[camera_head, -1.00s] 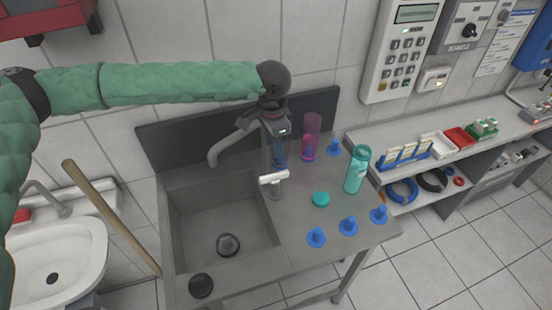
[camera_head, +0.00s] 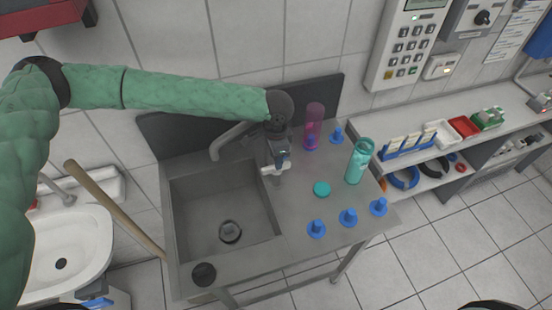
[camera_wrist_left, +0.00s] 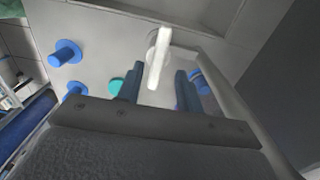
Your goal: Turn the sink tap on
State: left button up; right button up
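The sink tap has a grey curved spout (camera_head: 228,142) over the left side of the basin and a white lever handle (camera_head: 270,170) at its right. My left gripper (camera_head: 282,158) points down just behind and above the white handle in the head view. In the left wrist view its two dark fingers (camera_wrist_left: 159,80) are apart, and the white handle (camera_wrist_left: 161,50) shows between and beyond the fingertips. I cannot tell whether a finger touches it. The arm and gripper hide part of the tap's base. My right gripper is not in view.
The metal sink basin (camera_head: 185,215) is at the left. Right of it stand a teal bottle (camera_head: 356,164), a teal cap (camera_head: 321,189), a pink tube (camera_head: 314,118) and several blue pegs (camera_head: 348,218). A wooden handle (camera_head: 115,212) leans at the left.

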pick_arm(q)
jog(key=f, duration=0.1)
jog(key=f+p, duration=0.1)
jog(key=shift+s+f, duration=0.2)
jog(key=shift+f, duration=0.2)
jog(key=shift+w+f, duration=0.1)
jog(key=shift+f, duration=0.35)
jog(key=c, duration=0.6)
jog(key=shift+m, duration=1.2)
jog(key=shift+m+b, duration=0.45)
jog(key=shift+m, duration=1.75)
jog(key=shift+r, duration=0.1)
